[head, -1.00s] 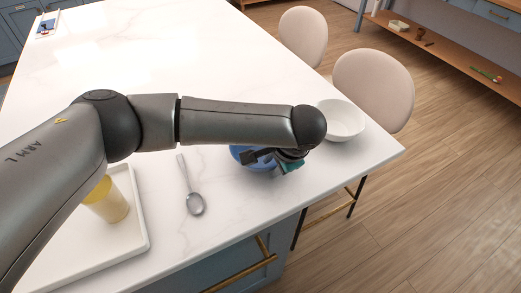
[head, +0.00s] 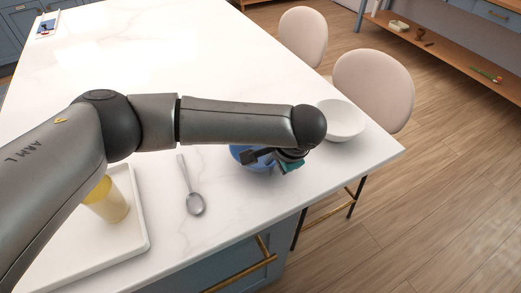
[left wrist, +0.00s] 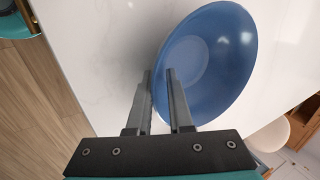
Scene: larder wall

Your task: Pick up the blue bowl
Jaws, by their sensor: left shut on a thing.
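The blue bowl (head: 262,163) is on the white counter near its front edge, mostly hidden behind my left arm in the head view. In the left wrist view the bowl (left wrist: 205,62) shows large, its open inside facing the camera. My left gripper (head: 262,156) is at the bowl's rim. In the left wrist view my left gripper (left wrist: 162,80) has one finger outside the bowl and one inside, shut on the rim. I cannot tell whether the bowl's base touches the counter. My right gripper is not in view.
A white bowl (head: 341,119) stands just right of the blue bowl. A spoon (head: 190,187) lies to the left, beside a white tray (head: 138,240) holding a yellow cup (head: 108,203). Two chairs (head: 373,88) stand along the counter's far right side.

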